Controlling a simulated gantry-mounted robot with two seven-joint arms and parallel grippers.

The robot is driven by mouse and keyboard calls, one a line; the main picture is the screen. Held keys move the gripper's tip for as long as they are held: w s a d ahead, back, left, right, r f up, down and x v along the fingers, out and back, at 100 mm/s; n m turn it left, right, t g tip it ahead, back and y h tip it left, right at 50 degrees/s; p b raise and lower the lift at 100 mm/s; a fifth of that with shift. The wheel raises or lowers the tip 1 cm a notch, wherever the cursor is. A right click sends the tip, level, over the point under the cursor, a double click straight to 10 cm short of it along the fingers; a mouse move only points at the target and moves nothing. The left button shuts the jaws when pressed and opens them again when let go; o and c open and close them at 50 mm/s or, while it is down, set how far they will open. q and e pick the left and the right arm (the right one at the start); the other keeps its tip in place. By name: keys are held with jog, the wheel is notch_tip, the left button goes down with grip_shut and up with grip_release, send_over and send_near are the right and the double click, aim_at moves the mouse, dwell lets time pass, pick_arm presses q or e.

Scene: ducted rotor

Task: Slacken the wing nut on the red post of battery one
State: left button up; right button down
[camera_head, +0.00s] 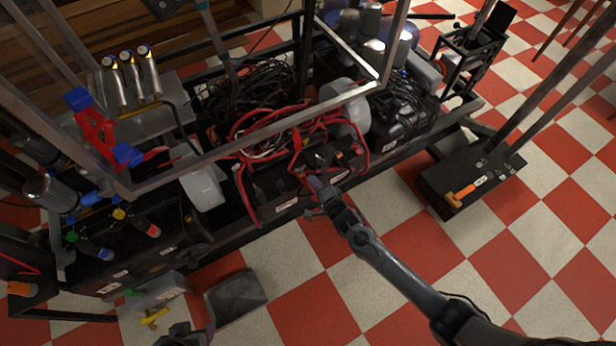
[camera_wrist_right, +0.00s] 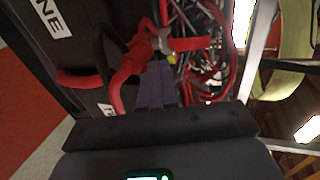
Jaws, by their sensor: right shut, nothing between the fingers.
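Battery one (camera_head: 268,188) is a black box on the near side of the rig, with red cables over its top. In the right wrist view, a battery (camera_wrist_right: 75,35) carries a white label (camera_wrist_right: 50,17) ending in "NE". A red cable boot (camera_wrist_right: 130,62) leads to a silvery metal piece, apparently the wing nut (camera_wrist_right: 163,42), beside a small yellow part. My right gripper (camera_head: 316,188) is at the battery's near edge. Its fingers (camera_wrist_right: 155,82) are shut and empty, with tips just below the metal piece; contact is unclear. A dark part at the bottom edge may be my left gripper (camera_head: 184,335).
Tangled red and black cables (camera_head: 262,132) crowd the rig behind the battery. A metal frame bar (camera_head: 250,135) crosses above them. A white container (camera_head: 200,187) stands left of the battery.

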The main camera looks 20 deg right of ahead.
aim_at(303, 168)
jog(key=w, duration=0.1)
jog(key=w+b, duration=0.1)
jog(key=w, duration=0.2)
jog(key=shift+a+b, duration=0.3)
jog(key=shift+b, duration=0.1)
jog(key=shift+w, duration=0.15)
